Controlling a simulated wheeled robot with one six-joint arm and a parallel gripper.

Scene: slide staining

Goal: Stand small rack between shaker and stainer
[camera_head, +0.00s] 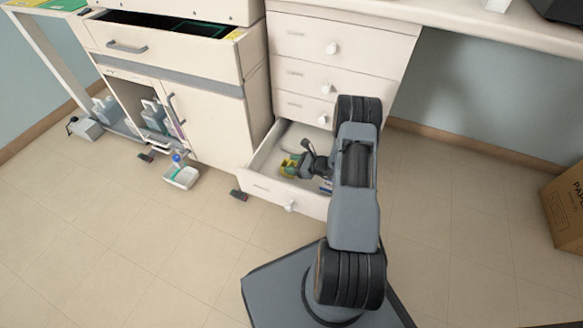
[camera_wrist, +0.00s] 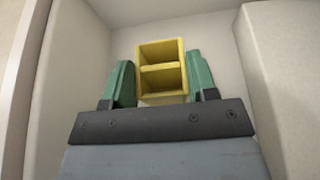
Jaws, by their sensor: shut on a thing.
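A small yellow rack (camera_wrist: 161,52) with two open compartments, one above the other in the picture, sits between the green fingers of my gripper (camera_wrist: 160,85). The fingers are shut on its two sides. In the head view, my gripper (camera_head: 291,165) reaches down into the open bottom drawer (camera_head: 262,189), and the yellow rack (camera_head: 286,170) shows at its tip. Whether the rack touches the drawer floor cannot be told. The stainer and shaker cannot be made out for certain.
A white cabinet (camera_head: 222,130) with an open top drawer (camera_head: 185,24) stands left of the drawer unit. A cardboard box (camera_head: 566,208) stands at the right. The floor between is clear.

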